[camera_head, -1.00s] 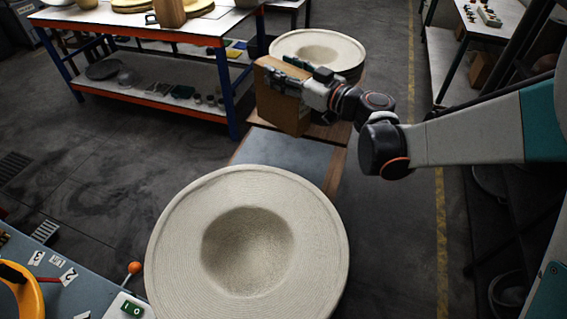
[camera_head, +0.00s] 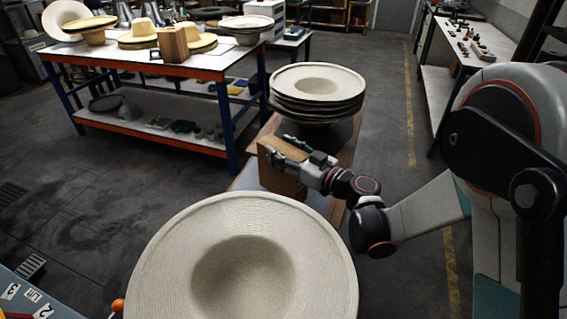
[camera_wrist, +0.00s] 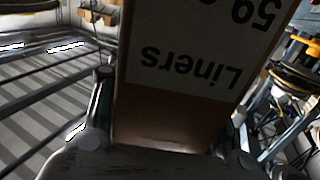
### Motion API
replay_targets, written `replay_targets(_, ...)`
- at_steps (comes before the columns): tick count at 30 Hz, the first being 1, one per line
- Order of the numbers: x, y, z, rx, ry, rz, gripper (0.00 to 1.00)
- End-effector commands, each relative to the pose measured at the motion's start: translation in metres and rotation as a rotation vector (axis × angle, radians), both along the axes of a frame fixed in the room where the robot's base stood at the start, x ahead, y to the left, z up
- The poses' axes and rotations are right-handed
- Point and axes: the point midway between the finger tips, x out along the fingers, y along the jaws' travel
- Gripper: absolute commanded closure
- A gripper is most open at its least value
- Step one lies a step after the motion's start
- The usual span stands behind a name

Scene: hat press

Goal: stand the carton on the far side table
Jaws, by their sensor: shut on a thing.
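The carton (camera_head: 279,178) is a brown box, held upright or nearly so between the near hat and the hat stack. In the wrist view the carton (camera_wrist: 195,55) fills the middle, with a white label reading "Liners" upside down. My gripper (camera_head: 290,152) is shut on its upper part; in the wrist view a finger shows on each side. A white-topped table with orange edges (camera_head: 110,62) stands left. A smaller table (camera_head: 290,42) stands behind it. Which is the far side table is unclear.
A large pale hat (camera_head: 243,275) is close in front, and a stack of similar hats (camera_head: 316,95) stands just beyond the carton. Yellow hats and a brown block (camera_head: 173,46) crowd the left table. A workbench (camera_head: 470,40) stands right. Grey floor is clear between.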

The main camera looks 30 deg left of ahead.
Motion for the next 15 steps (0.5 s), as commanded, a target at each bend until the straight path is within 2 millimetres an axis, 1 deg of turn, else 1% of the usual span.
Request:
replay_targets(1,0.000,0.000,-0.011,0.000,0.000,0.000,0.98)
replay_targets(3,0.000,0.000,-0.022,0.000,0.000,0.000,0.98)
replay_targets(6,0.000,0.000,-0.032,0.000,0.000,0.000,0.98)
replay_targets(15,0.000,0.000,-0.032,0.000,0.000,0.000,0.98)
